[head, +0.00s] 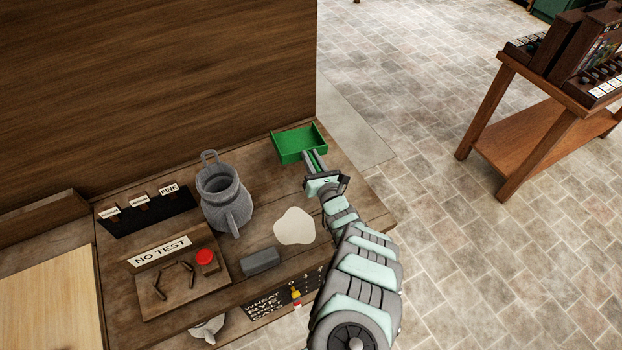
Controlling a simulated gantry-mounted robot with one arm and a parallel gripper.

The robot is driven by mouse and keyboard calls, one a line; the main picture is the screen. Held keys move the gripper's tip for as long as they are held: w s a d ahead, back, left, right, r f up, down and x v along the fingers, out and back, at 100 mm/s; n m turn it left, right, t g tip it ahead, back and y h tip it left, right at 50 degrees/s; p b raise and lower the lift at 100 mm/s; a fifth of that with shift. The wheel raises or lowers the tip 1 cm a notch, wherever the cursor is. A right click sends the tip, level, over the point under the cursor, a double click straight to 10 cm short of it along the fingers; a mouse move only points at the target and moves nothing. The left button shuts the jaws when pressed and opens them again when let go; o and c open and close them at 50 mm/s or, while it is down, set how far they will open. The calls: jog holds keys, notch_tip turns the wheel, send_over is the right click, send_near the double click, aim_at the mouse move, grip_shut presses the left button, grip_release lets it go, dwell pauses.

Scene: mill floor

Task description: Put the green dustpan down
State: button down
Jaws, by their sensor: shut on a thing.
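The green dustpan (297,146) is at the far right corner of the wooden workbench, by the wood panel. Its handle points toward my arm. My gripper (313,162) is shut on the dustpan at its handle side. I cannot tell whether the pan touches the bench top or is held just above it. The fingertips are small in this view and partly merge with the handle.
A grey jug (222,200) stands left of the dustpan. A pale spill (294,226) and a grey block (261,261) lie nearer the front. A "NO TEST" board (183,293) with a red-topped item is at left. The bench's right edge is close to the dustpan.

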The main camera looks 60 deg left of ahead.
notch_tip(320, 180, down, 6)
jog(key=shift+s+f+b, duration=0.15)
jog(key=shift+b, duration=0.55)
jog(key=shift+w+f+b, duration=0.2)
jog(key=shift+f+b, duration=0.25)
jog(key=shift+f, duration=0.15)
notch_tip(320, 180, down, 3)
jog(key=shift+s+r+b, duration=0.15)
jog(key=shift+r+b, duration=0.05)
jog(key=shift+b, duration=0.75)
jog(key=shift+f+b, duration=0.4)
jog(key=shift+r, duration=0.1)
jog(key=c, duration=1.3)
grip_release()
